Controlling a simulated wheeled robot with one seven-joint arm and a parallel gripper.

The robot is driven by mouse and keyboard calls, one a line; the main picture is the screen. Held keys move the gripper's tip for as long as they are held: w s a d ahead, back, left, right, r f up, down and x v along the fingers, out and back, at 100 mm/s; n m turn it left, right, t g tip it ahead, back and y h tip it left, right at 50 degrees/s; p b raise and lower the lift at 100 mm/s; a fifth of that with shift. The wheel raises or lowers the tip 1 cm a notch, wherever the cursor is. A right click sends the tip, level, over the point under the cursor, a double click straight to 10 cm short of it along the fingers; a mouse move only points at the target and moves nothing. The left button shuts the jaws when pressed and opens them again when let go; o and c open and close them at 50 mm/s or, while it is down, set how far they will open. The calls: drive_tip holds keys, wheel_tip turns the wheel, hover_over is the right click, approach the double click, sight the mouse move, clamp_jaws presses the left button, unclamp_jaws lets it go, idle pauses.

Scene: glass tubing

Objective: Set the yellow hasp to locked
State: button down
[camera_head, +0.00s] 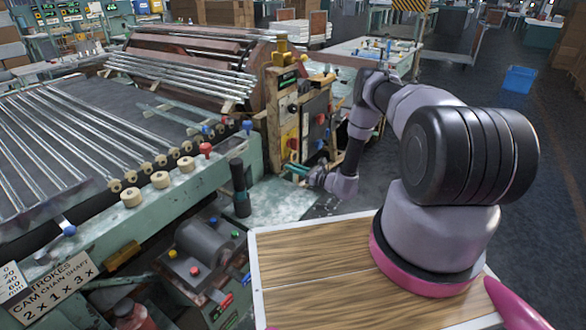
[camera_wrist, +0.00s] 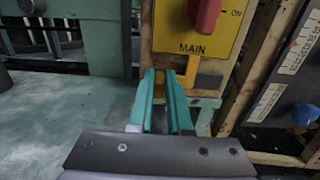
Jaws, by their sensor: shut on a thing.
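A yellow panel (camera_wrist: 215,45) marked MAIN and ON carries a red knob (camera_wrist: 205,14); it also shows in the head view (camera_head: 290,142). In the head view my gripper (camera_head: 295,170) is low in front of the panel, too small there to show the hasp. I cannot tell how the hasp is turned.
A dark switch panel (camera_wrist: 285,90) with a blue knob (camera_wrist: 304,115) stands right of the yellow panel. A green machine bed (camera_head: 160,205) with glass tubes lies left. A dark upright cylinder (camera_head: 240,188) stands near its edge. The pale green surface (camera_wrist: 60,125) left of my fingers is mostly clear.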

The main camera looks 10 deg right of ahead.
sight(289, 160)
drive_tip(key=shift+d, duration=0.15)
drive_tip(key=shift+w+d, duration=0.95)
drive_tip(key=c, duration=0.8)
unclamp_jaws()
drive_tip(key=shift+c, duration=0.2)
drive_tip(key=v, duration=1)
drive_tip(key=shift+s+d, duration=0.25)
drive_tip(key=shift+r, duration=0.1)
